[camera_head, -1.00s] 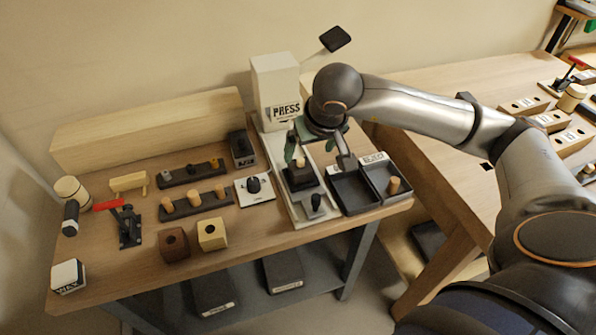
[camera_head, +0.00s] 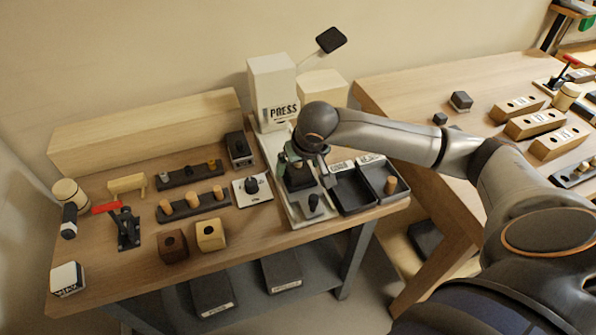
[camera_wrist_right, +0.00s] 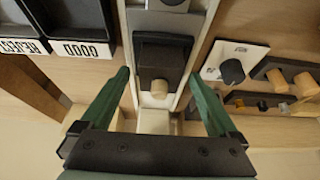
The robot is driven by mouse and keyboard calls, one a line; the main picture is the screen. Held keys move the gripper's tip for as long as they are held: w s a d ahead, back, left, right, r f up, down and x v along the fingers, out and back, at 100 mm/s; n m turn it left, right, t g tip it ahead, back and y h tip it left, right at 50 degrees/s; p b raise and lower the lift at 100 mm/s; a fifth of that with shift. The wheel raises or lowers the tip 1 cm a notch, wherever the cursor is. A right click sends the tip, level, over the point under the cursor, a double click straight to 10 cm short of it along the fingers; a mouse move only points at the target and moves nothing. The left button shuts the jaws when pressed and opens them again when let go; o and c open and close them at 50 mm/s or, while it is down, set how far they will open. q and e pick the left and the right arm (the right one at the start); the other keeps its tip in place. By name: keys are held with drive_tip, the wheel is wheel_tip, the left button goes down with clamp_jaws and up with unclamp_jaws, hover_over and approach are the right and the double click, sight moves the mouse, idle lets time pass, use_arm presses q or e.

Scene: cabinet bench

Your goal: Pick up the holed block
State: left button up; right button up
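Two blocks with a round hole on top stand near the front edge of the bench: a dark brown one (camera_head: 173,246) and a light wood one (camera_head: 210,235). Neither shows in the right wrist view. My right gripper (camera_head: 299,167) is over the press slide, well to the right of both blocks. In the right wrist view its green fingers (camera_wrist_right: 158,76) are spread apart and empty. Between and beyond them is a black holder (camera_wrist_right: 163,52) with a light wooden peg end (camera_wrist_right: 159,88) showing. My left gripper is not in view.
The white press (camera_head: 273,92) stands behind my right gripper. Two black trays (camera_head: 352,194) lie to its right. Left of the slide are a white plate with a black knob (camera_head: 253,187), racks of pegs (camera_head: 194,207) and a red-handled clamp (camera_head: 126,228).

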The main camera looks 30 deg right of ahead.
drive_tip(key=c, duration=1.4)
drive_tip(key=shift+o, duration=0.2)
drive_tip(key=shift+r, duration=0.15)
